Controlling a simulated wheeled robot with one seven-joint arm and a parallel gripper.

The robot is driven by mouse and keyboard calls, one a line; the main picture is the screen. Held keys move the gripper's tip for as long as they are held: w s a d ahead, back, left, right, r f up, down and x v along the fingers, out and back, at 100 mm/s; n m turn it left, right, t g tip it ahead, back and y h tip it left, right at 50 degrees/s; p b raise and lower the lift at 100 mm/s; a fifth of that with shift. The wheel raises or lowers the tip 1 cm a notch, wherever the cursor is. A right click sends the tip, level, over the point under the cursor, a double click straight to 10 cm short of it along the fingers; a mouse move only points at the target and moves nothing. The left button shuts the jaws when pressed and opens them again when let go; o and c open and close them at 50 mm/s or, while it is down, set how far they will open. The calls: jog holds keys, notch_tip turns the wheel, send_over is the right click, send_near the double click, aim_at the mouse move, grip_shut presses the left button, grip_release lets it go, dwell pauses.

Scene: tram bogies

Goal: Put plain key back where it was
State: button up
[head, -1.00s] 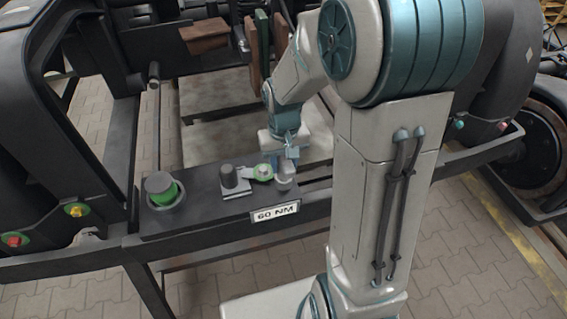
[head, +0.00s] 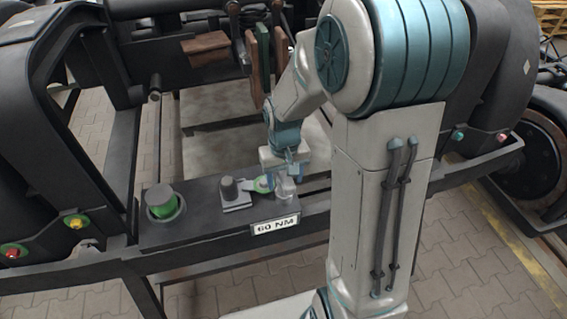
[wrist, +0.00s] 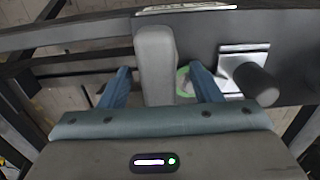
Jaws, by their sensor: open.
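My gripper (wrist: 161,88) is open, its two blue fingers apart. In the head view it (head: 287,170) is low over the right end of the dark panel. In the wrist view a plain grey rounded bar (wrist: 155,62), which looks like the plain key, stands between the fingers with gaps on both sides. In the head view its light grey end (head: 284,188) shows just under the gripper. A green ring (head: 262,184) lies left of it, partly hidden by a finger in the wrist view. I cannot tell what the bar's lower end rests in.
On the panel (head: 205,228) are a dark grey cylinder on a metal plate (head: 238,206) and a green-banded round knob (head: 163,204). A "60 NM" label (head: 275,226) is on its front edge. Brown and green upright pieces (head: 262,60) stand behind.

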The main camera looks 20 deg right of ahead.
notch_tip(320, 180, up, 11)
jog(key=shift+r, duration=0.3)
jog(key=s+r+t, duration=0.1)
jog(key=s+t, duration=0.2)
jog(key=s, duration=1.1)
jog(key=shift+a+r, duration=0.15)
jog(key=shift+r, duration=0.15)
dwell(0.6)
